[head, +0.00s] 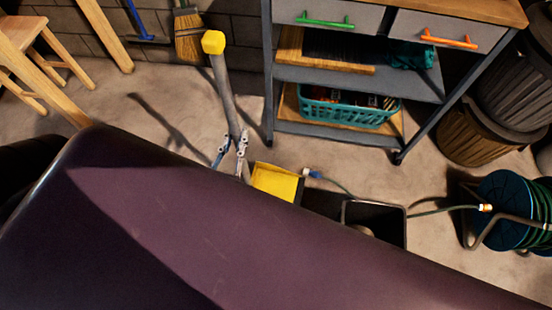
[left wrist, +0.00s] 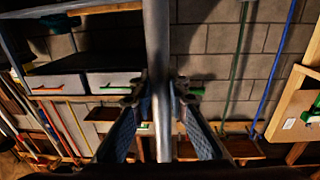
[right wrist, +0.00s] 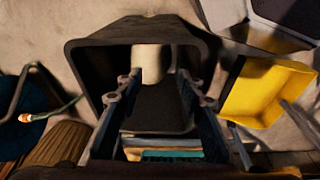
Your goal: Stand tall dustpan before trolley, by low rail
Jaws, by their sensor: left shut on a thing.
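The tall dustpan stands roughly upright on the floor in the head view, with a yellow knob on top of its long grey handle (head: 223,90) and a yellow pan (head: 275,181) at its foot. My left gripper (head: 232,152) is shut on the handle low down; the held shaft (left wrist: 157,60) runs between its fingers in the left wrist view. The grey trolley (head: 345,80) stands behind, to the right. My right gripper (right wrist: 160,88) is open above a black bin; the yellow pan (right wrist: 260,92) is to its right. I cannot tell which part is the low rail.
The black bin (head: 400,226) holds a pale cylinder (right wrist: 152,58). A hose reel (head: 505,205) and dark ribbed bins (head: 475,140) are at right. A broom (head: 189,38) and wooden stool (head: 22,35) are at back left. Floor before the trolley's left side is clear.

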